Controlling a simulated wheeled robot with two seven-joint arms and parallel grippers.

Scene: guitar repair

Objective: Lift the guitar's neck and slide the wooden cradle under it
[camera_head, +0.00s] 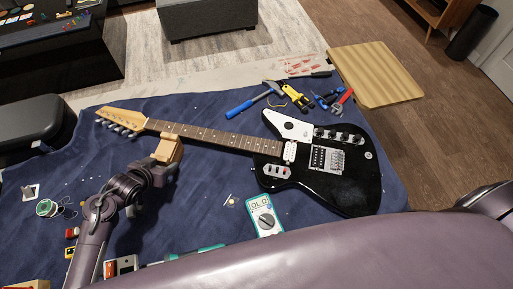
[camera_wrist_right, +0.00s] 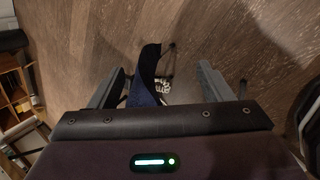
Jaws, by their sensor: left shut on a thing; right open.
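The black electric guitar (camera_head: 335,180) lies on the blue mat, its neck (camera_head: 215,136) pointing left to a light wooden headstock (camera_head: 122,120). The wooden cradle (camera_head: 169,147) is a small light block at the near side of the neck, close to the headstock end. My left gripper (camera_head: 163,164) is shut on the cradle from the near side. Whether the cradle is under the neck or only against its near edge, I cannot tell. My right gripper (camera_wrist_right: 160,85) is open in the right wrist view, above the floor and away from the guitar.
A multimeter (camera_head: 264,215) and a teal-handled tool (camera_head: 196,252) lie in front. A wire spool (camera_head: 46,208) is at left, below a black case (camera_head: 30,130). A wooden stool (camera_head: 375,75) stands at far right.

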